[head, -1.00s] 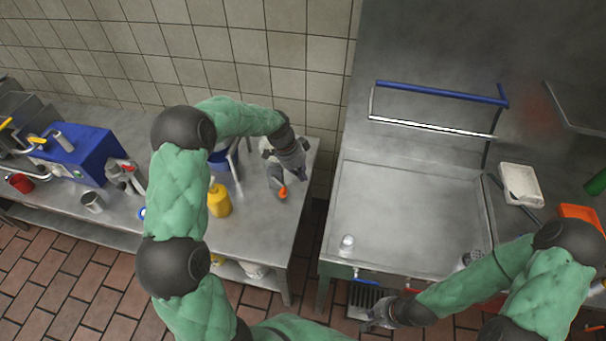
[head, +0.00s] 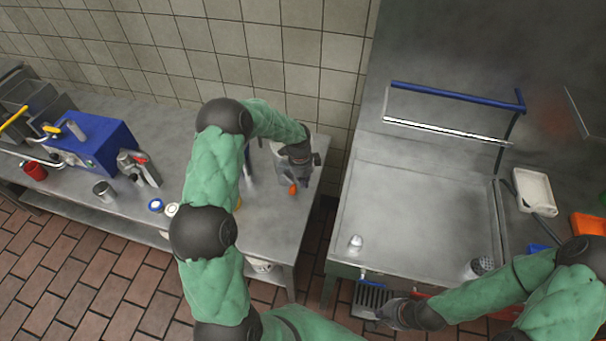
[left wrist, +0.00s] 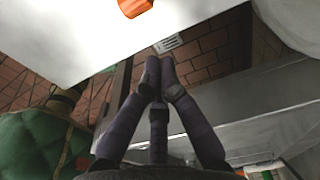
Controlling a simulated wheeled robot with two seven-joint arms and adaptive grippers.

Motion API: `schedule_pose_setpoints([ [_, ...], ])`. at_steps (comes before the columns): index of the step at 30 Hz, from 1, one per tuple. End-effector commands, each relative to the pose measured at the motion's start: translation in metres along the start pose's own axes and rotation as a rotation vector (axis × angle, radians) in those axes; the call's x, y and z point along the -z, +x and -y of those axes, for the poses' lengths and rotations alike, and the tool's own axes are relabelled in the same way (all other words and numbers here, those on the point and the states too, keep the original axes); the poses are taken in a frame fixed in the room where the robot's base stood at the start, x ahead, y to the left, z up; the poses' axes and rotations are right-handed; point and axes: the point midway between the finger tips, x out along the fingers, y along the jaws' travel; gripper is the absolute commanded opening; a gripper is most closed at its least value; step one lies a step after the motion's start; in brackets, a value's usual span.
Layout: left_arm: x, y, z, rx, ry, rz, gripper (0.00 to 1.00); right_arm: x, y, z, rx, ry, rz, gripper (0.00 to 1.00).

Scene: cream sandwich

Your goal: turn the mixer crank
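The mixer crank appears to be the part with the orange knob (head: 292,189) at the right end of the left counter. It is small, and my arm partly covers what it joins. An orange piece (left wrist: 135,7) also shows at the top edge of the left wrist view, against a white surface. My left gripper (head: 296,168) is beside the knob in the head view. In the left wrist view its fingertips (left wrist: 160,72) are together with nothing seen between them, apart from the orange piece. My right gripper (head: 384,314) hangs near the front of the right-hand steel unit; its fingers are unclear.
The steel left counter (head: 262,230) holds a blue machine (head: 92,147), a metal cup (head: 104,190) and a red cup (head: 34,171). A gap separates it from the steel griddle (head: 415,210). A shaker (head: 355,242) stands on the griddle's front left corner. Tiled wall stands behind.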

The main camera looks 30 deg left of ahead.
Motion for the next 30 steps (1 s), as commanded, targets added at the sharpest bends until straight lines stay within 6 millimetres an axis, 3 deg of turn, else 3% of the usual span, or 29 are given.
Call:
schedule_pose_setpoints([
  [9,-0.026,0.027,0.0,0.0,-0.002,0.0,0.0,0.0,0.005,-0.002,0.0,0.0,0.0,0.0],
  [30,-0.028,0.033,0.0,-0.001,0.002,0.034,0.0,0.001,0.01,-0.004,0.0,0.0,0.0,0.0],
])
